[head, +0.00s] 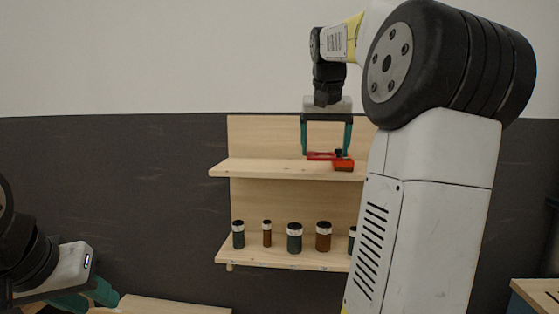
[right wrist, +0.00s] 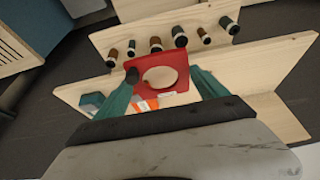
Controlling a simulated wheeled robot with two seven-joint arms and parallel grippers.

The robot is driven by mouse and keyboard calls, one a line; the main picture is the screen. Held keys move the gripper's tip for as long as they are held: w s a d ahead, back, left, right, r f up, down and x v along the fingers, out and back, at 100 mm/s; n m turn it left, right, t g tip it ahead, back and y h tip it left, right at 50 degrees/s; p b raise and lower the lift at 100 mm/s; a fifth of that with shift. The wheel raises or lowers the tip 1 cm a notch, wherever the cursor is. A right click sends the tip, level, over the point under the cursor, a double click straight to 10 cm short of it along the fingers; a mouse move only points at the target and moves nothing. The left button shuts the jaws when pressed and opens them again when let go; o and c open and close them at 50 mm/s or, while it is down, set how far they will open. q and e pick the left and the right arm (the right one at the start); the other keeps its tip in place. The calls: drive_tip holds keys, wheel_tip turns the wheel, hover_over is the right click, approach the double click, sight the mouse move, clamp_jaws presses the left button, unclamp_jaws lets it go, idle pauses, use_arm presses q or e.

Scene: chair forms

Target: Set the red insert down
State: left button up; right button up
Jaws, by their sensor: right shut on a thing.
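The red insert (head: 343,164) is a flat red plate with a block-like end, at the upper shelf (head: 265,169) in the head view. In the right wrist view, the red insert (right wrist: 178,58) shows a large round hole. My right gripper (head: 327,152) points down with its green fingers on either side of the insert, shut on it. Whether the insert touches the shelf board is unclear. My left gripper (head: 88,298) is low at the left, away from the shelf and partly cut off by the frame; its opening is unclear.
Several dark and brown bottles with white bands, such as a brown one (head: 323,236), stand on the lower shelf (head: 270,253). The upper shelf's left part is bare. A blue-green block (right wrist: 92,100) lies left of the insert in the wrist view.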

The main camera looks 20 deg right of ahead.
hover_over(293, 167)
drive_tip(key=s, duration=0.1)
drive_tip(key=shift+s+a+f, duration=0.1)
drive_tip(key=shift+a+f, duration=0.15)
drive_tip(key=shift+f, duration=0.4)
drive_tip(key=shift+a+f, duration=0.1)
drive_tip(key=shift+f, duration=1.65)
drive_tip(key=shift+f, duration=0.1)
drive_tip(key=o, duration=1.4)
drive_tip(key=v, duration=1.2)
drive_tip(key=s+a+f+n+y, duration=0.1)
drive_tip(key=s+a+f+n, duration=0.1)
drive_tip(key=s+a+f, duration=0.3)
drive_tip(key=s+a+f+n+t+y, duration=0.1)
drive_tip(key=s+a+f, duration=0.3)
drive_tip(key=s+f, duration=0.7)
drive_tip(key=s+a+f+n+t+y, duration=0.1)
drive_tip(key=s+a+f+n+y, duration=0.1)
drive_tip(key=s+a+f, duration=0.3)
drive_tip(key=s+f, duration=0.3)
drive_tip(key=s, duration=0.3)
drive_tip(key=shift+a+n, duration=0.35)
drive_tip(key=shift+n, duration=0.05)
